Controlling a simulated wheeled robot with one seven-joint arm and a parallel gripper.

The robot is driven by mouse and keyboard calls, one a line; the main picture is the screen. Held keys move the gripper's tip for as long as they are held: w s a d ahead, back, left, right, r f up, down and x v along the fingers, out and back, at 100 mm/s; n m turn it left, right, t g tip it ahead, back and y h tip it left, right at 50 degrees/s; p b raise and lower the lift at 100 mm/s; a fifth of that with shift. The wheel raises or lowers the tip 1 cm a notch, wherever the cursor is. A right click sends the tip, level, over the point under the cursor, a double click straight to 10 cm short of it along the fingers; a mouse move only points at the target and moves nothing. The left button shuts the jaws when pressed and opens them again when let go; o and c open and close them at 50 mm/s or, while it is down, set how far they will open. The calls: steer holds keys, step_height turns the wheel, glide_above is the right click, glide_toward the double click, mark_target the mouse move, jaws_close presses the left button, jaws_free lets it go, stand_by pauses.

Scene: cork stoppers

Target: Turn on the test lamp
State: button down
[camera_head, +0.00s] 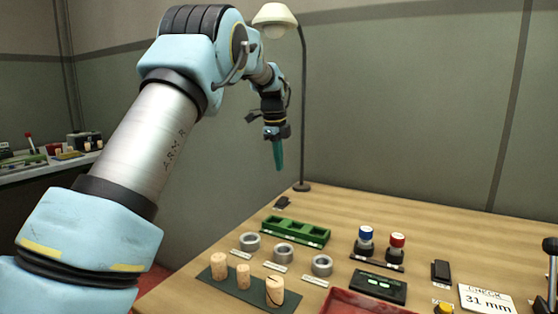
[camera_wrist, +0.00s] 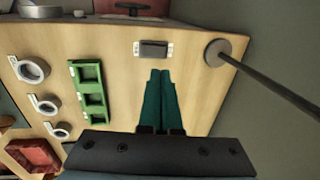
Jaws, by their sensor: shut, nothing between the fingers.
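The lamp has a cream shade (camera_head: 275,16), a thin dark pole (camera_head: 303,100) and a round dark base (camera_head: 302,187) at the far end of the table. No clear glow shows from the shade. A small black switch-like block (camera_head: 283,202) lies near the base; in the wrist view the block (camera_wrist: 154,49) has pale labels at both ends, and the lamp base (camera_wrist: 217,52) is to its right. My gripper (camera_head: 278,168) has teal fingers pointing down, well above the table's far end. In the wrist view the fingers (camera_wrist: 160,72) are together and empty, apart from the block.
A green tray with compartments (camera_head: 325,239), grey rings (camera_head: 284,253), corks (camera_head: 274,291) on a dark mat, a blue knob (camera_head: 366,234) and a red knob (camera_head: 397,240) occupy the table. A red tray (camera_head: 350,306) is at the front. The lamp pole stands close to my gripper.

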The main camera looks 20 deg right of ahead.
mark_target(283, 198)
steer(key=f, duration=0.3)
steer(key=d+f+p, duration=0.1)
steer(key=f, duration=0.2)
steer(key=w+f, duration=0.1)
steer(key=f, duration=0.3)
steer(key=shift+w+d+p, duration=0.1)
steer(key=shift+d+p, duration=0.15)
steer(key=shift+p, duration=0.05)
steer(key=shift+p, duration=0.65)
steer(key=shift+w+d+g+y+p, duration=0.1)
steer(key=shift+g+y+p, duration=0.2)
steer(key=shift+p, duration=0.4)
steer(key=shift+d+f+p, duration=0.1)
steer(key=shift+f+p, duration=0.15)
steer(key=shift+p, duration=0.05)
steer(key=shift+f+b, duration=0.25)
steer(key=shift+b, duration=0.05)
